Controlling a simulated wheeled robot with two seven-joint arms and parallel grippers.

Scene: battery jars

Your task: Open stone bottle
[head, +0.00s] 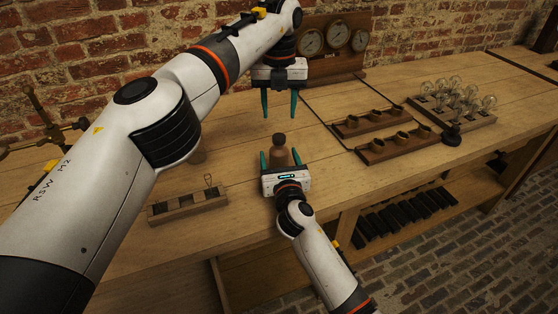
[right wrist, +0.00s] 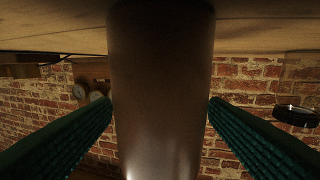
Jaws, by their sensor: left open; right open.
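The stone bottle (head: 279,156) is brown with a dark stopper (head: 279,139) and stands upright on the wooden workbench. My right gripper (head: 281,160) is open, with its green fingers on either side of the bottle. In the right wrist view the bottle's body (right wrist: 160,90) fills the middle between the two fingers (right wrist: 160,112), with a gap showing at the right finger. My left gripper (head: 281,105) is open and empty, pointing down above and behind the stopper. The bottle's lower part is hidden by my right gripper in the head view.
A small wooden rack (head: 188,207) stands at the front left. Two wooden holders with cups (head: 372,122) (head: 398,147) and a tray of glass bulbs (head: 451,114) are to the right. A gauge panel (head: 330,62) stands by the brick wall. Bare bench lies around the bottle.

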